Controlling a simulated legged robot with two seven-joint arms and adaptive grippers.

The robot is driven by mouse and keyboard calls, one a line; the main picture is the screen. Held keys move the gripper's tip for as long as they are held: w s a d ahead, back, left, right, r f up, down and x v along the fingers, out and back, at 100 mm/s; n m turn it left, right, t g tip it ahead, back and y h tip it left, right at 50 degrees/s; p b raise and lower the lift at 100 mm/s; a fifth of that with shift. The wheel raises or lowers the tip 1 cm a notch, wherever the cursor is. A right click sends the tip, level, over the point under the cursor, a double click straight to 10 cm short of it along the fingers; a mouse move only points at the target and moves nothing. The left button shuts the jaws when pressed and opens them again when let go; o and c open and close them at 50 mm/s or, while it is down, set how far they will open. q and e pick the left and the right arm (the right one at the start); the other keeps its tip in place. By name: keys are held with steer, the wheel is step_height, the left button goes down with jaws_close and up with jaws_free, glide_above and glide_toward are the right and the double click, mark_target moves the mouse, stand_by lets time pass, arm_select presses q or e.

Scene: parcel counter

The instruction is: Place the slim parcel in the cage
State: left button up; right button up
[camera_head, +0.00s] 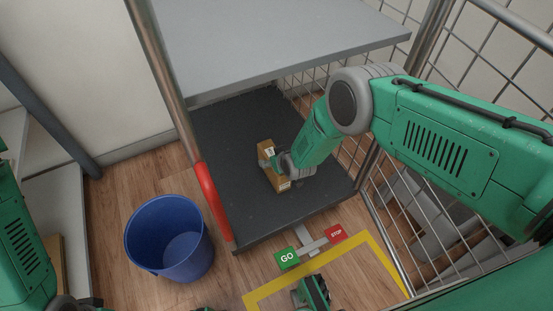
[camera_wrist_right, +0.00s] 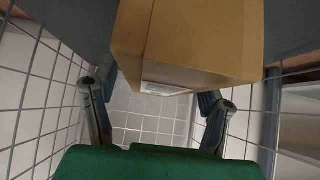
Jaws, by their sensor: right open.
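The slim parcel (camera_head: 268,149), a brown cardboard box with white labels, is on the dark lower deck (camera_head: 230,130) of the cage (camera_head: 172,62). My right gripper (camera_head: 273,163) reaches in from the right and hides part of the box. In the right wrist view the parcel (camera_wrist_right: 190,40) fills the upper middle, with a white label on its near edge. The open fingers of my right gripper (camera_wrist_right: 158,108) are spread to either side of its near end. I cannot tell whether they touch it. My left arm shows at the left edge; its gripper is out of view.
A grey upper shelf (camera_head: 270,40) hangs over the deck. Wire mesh (camera_head: 490,50) closes the right side; a red grip (camera_head: 209,200) is on the left post. A blue bin (camera_head: 168,238), green GO sign (camera_head: 287,258) and red STOP sign (camera_head: 335,234) are in front.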

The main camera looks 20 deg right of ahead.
steer(key=p+v, duration=0.5)
steer(key=v, duration=0.5)
steer(key=shift+s+r+p, duration=0.15)
steer(key=shift+r+p, duration=0.2)
steer(key=shift+p, duration=0.05)
steer(key=s+d+r+g, duration=0.2)
steer(key=s+d+r, duration=0.1)
steer(key=s, duration=0.8)
steer(key=s+d+r+m+g+h, duration=0.1)
steer(key=s+d+r+g, duration=0.2)
steer(key=s, duration=0.8)
steer(key=s+d+r+g, duration=0.3)
steer(key=s+d+r, duration=0.1)
steer(key=s, duration=0.8)
steer(key=shift+d+r+m+h, duration=0.3)
steer(key=shift+r+h, duration=0.1)
steer(key=shift+r, duration=0.35)
steer(key=shift+s+p, duration=0.1)
steer(key=shift+p, duration=0.2)
